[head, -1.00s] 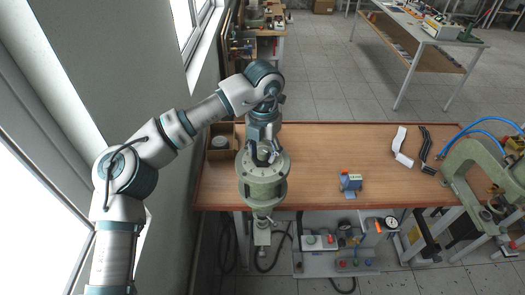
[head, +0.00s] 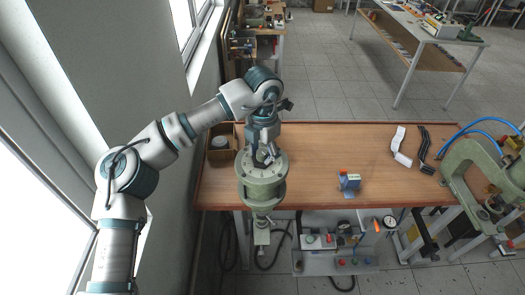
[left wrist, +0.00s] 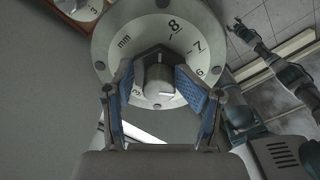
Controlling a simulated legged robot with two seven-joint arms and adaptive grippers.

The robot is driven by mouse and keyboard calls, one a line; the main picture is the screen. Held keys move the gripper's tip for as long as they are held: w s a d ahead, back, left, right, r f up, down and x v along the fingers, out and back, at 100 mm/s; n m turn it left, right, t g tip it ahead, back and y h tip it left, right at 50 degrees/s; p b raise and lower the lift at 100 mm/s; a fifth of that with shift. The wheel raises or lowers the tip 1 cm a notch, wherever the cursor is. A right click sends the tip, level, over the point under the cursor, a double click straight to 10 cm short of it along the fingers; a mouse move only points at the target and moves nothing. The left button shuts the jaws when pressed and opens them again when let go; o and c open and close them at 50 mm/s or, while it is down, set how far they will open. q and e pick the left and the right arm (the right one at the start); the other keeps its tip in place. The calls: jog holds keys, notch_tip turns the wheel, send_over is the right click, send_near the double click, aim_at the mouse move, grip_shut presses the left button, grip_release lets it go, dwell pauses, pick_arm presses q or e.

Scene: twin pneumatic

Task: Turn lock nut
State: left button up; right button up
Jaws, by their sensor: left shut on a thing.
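The lock nut (left wrist: 157,56) is a dark angular collar around a pale round stem in the left wrist view. It sits at the middle of a grey dial (left wrist: 198,27) marked "mm" and with numbers. My left gripper (left wrist: 164,86) has its blue-padded fingers on either side of the nut, shut on it. In the head view the left gripper (head: 265,157) points down onto the top of the green round press head (head: 262,188). There the gripper and wrist mostly hide the nut. An arm with a dark end (left wrist: 241,30) shows small in the left wrist view, likely my right one.
The press head stands at the front left of the wooden bench (head: 320,150). A small blue device (head: 350,182) and a green C-frame (head: 475,165) are to the right.

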pick_arm(q)
jog(key=m+p, duration=0.1)
jog(key=m, duration=0.3)
jog(key=shift+m+p, duration=0.3)
jog(key=m, duration=0.2)
jog(key=shift+s+d+f+m+p, duration=0.1)
jog(key=shift+m+p, duration=0.25)
jog(key=shift+m, duration=0.85)
jog(key=shift+f, duration=0.1)
jog(key=o, duration=1.1)
jog(key=shift+d, duration=0.1)
